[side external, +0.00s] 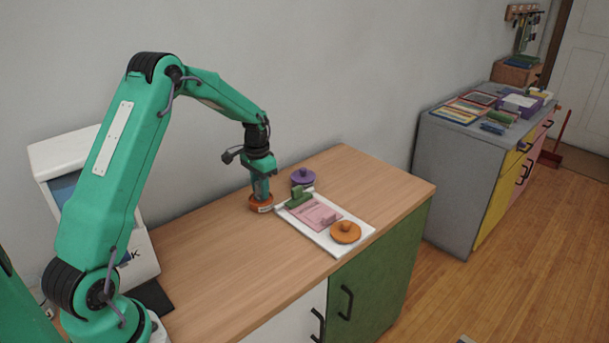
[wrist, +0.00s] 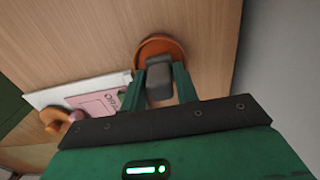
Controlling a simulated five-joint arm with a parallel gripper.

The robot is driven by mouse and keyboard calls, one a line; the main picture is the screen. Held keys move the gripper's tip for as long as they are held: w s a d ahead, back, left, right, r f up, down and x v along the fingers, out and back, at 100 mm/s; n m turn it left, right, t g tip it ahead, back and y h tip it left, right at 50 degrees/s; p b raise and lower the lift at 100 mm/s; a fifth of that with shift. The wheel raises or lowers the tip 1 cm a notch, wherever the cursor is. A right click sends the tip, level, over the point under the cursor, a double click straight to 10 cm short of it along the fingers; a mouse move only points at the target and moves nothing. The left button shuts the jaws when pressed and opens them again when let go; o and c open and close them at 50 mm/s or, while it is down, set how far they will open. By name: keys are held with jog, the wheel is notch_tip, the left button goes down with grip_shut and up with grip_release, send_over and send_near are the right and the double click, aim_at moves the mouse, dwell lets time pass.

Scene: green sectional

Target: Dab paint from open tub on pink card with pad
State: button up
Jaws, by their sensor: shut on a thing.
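My gripper (side external: 262,192) points down over the open orange tub (side external: 261,206). In the wrist view the gripper (wrist: 166,80) is shut on a grey pad (wrist: 159,72). The pad overlaps the round orange tub (wrist: 147,44); I cannot tell whether it touches the paint inside. The pink card (side external: 312,211) lies flat on a white tray (side external: 321,239) to the right of the tub. The printed card also shows in the wrist view (wrist: 96,104), partly hidden by my gripper.
An orange knobbed lid (side external: 346,232) lies on the tray's right end. A green block (side external: 299,198) sits at its left end, and a small pink piece (side external: 328,220) by the card. A purple lidded tub (side external: 303,178) stands behind. The wooden counter (side external: 225,250) in front is clear.

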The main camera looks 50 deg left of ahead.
jog(key=shift+f, duration=0.3)
dwell(0.9)
jog(key=shift+r, duration=0.15)
jog(key=shift+r, duration=3.4)
jog(key=shift+d, duration=0.1)
jog(key=s+d+r, duration=0.3)
jog(key=d+r, duration=0.1)
jog(key=d, duration=0.6)
jog(key=s+d+r, duration=0.4)
jog(key=d, duration=0.6)
jog(key=shift+s+d+r, duration=0.2)
jog(key=shift+d+r, duration=0.1)
jog(key=shift+d, duration=0.1)
